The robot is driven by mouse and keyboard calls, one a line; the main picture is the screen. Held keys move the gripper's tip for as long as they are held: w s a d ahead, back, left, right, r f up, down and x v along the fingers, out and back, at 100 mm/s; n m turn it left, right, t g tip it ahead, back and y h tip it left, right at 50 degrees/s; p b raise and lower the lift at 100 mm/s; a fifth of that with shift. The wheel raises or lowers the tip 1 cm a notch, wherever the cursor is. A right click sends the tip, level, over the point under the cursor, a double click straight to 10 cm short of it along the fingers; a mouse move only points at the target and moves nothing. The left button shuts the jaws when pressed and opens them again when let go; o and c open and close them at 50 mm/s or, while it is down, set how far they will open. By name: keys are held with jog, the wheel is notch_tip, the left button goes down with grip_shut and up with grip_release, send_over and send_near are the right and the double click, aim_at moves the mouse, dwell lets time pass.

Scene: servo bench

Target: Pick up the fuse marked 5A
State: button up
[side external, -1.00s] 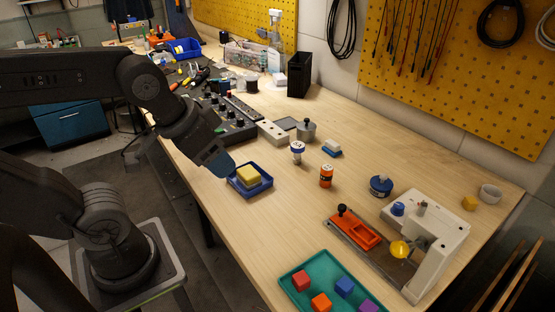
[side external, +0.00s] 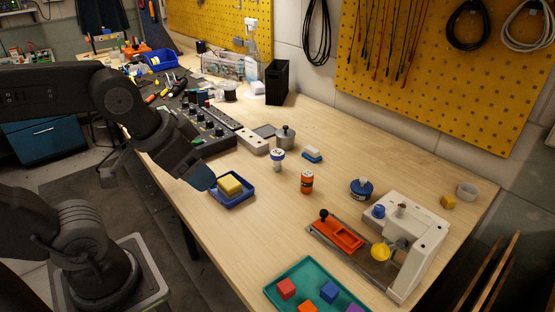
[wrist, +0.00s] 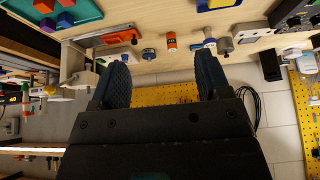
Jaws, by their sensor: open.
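The orange one also shows in the wrist view (wrist: 171,42). My gripper (side external: 208,184) is at the left edge of the blue tray, apart from both cylinders. In the wrist view my gripper (wrist: 162,80) has its two fingers spread wide with nothing between them.
The blue tray (side external: 238,203) holds a yellow block (side external: 230,185). A white machine (side external: 418,240) and a green tray (side external: 268,289) with coloured cubes are at the front.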

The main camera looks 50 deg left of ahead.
jog(key=w+a+r+n+g+y, duration=0.1)
jog(key=w+a+n, duration=0.25)
jog(key=w, duration=0.55)
jog(key=n+g+y, duration=0.2)
jog(key=n, duration=0.5)
send_near(277, 154)
jog(key=shift+m, duration=0.25)
jog(key=x, duration=0.7)
jog(key=shift+s+d+f, duration=0.1)
jog(key=shift+s+d, duration=0.1)
jog(key=shift+s, duration=0.05)
jog(key=shift+y, duration=0.3)
jog(key=shift+w+x, duration=0.15)
jog(key=shift+x, duration=1.25)
jog(key=shift+w+x, duration=0.1)
jog(key=shift+x, duration=1.3)
jog(key=shift+c, duration=0.4)
jog(key=c, duration=0.9)
